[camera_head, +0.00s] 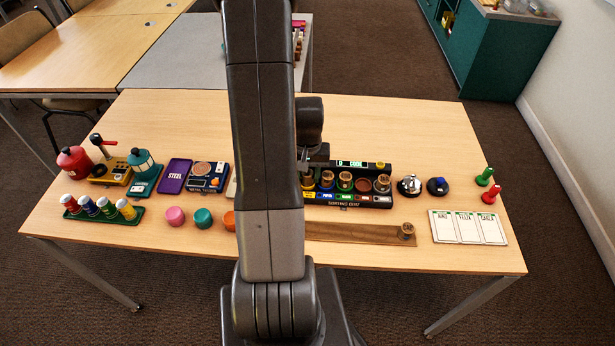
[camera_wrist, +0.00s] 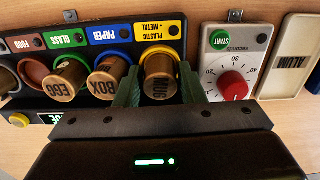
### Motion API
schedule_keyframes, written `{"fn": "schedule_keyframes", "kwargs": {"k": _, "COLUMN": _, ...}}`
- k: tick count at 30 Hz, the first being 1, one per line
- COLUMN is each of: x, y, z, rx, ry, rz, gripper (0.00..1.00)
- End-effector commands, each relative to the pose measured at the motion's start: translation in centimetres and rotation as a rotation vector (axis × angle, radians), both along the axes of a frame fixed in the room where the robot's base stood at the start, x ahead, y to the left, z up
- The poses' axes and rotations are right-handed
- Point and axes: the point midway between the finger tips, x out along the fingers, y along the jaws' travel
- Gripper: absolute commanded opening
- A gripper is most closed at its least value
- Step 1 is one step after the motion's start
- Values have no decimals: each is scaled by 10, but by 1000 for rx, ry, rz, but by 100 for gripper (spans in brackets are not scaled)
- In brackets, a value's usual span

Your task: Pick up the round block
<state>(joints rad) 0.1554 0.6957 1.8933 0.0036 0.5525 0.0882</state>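Round wooden blocks with dark printed words sit in coloured rings of a black sorting panel (camera_wrist: 110,62). In the wrist view, the MUG block (camera_wrist: 160,84) is in the yellow ring, the BOX block (camera_wrist: 108,80) in the blue and the EGG block (camera_wrist: 66,82) in the green. My gripper (camera_wrist: 160,92) is open, with one green finger on each side of the MUG block; a narrow gap seems to show beside it. In the head view, my arm partly hides the gripper and this end of the panel. Another round block (camera_head: 407,229) stands on a wooden strip (camera_head: 350,234).
A timer with a red knob (camera_wrist: 234,86) stands close to my right finger in the wrist view, with an ALUM tray (camera_wrist: 292,62) beyond it. A bell (camera_head: 409,185) and white cards (camera_head: 468,227) are at right. Pink (camera_head: 175,217) and teal (camera_head: 203,218) pieces lie at left.

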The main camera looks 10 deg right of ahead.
Motion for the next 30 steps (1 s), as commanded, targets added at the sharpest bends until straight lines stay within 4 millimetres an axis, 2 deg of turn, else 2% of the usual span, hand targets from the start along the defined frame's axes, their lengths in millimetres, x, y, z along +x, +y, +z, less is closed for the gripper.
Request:
{"fn": "schedule_keyframes", "kwargs": {"k": 4, "x": 0, "y": 0, "z": 0, "rx": 0, "ry": 0, "rz": 0, "gripper": 34}}
{"fn": "schedule_keyframes", "kwargs": {"k": 8, "x": 0, "y": 0, "z": 0, "rx": 0, "ry": 0, "rz": 0, "gripper": 9}}
{"fn": "schedule_keyframes", "kwargs": {"k": 19, "x": 1, "y": 0, "z": 7, "rx": -1, "ry": -3, "rz": 0, "gripper": 8}}
{"fn": "schedule_keyframes", "kwargs": {"k": 23, "x": 1, "y": 0, "z": 24, "rx": -1, "ry": -5, "rz": 0, "gripper": 8}}
{"fn": "schedule_keyframes", "kwargs": {"k": 30, "x": 1, "y": 0, "z": 66, "rx": -1, "ry": -6, "rz": 0, "gripper": 8}}
